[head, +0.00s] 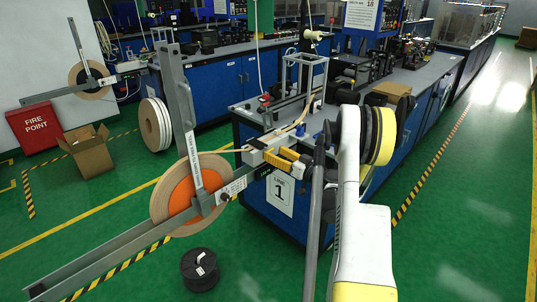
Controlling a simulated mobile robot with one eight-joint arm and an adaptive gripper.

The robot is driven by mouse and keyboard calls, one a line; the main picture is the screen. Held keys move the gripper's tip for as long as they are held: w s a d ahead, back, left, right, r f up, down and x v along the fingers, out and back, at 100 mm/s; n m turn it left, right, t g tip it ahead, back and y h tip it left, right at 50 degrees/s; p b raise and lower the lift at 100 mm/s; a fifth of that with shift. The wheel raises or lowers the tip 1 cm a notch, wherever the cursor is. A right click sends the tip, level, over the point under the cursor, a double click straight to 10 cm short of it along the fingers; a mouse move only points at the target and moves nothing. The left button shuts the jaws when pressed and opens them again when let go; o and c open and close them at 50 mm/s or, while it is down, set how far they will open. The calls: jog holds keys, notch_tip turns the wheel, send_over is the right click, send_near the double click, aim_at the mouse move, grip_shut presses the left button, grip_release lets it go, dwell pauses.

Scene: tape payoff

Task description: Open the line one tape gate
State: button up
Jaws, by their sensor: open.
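The line one tape gate (281,162) is a yellow piece on a grey metal block at the near end of the blue bench, above a white "Line 1" sign (280,193). Whether it is open or closed is too small to tell. A large tape reel (176,190) with an orange hub hangs on the grey payoff arm (105,257) to its left. Tape runs from the reel side toward the block. My gripper (307,160) is dark and open, just right of the yellow piece. Its fingertips are small and partly hidden, so I cannot tell whether they touch it.
A black spool (200,269) stands on the green floor below the reel. A frame and small machines crowd the bench top (250,104). A second payoff with a reel (90,80), a cardboard box (86,151) and a red fire point box (36,129) are at left. Right-hand floor is clear.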

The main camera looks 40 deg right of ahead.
aim_at(269, 150)
jog(key=shift+w+a+b, duration=0.15)
jog(key=shift+w+b, duration=0.25)
jog(key=shift+w, duration=1.4)
jog(key=shift+c, duration=0.2)
grip_shut()
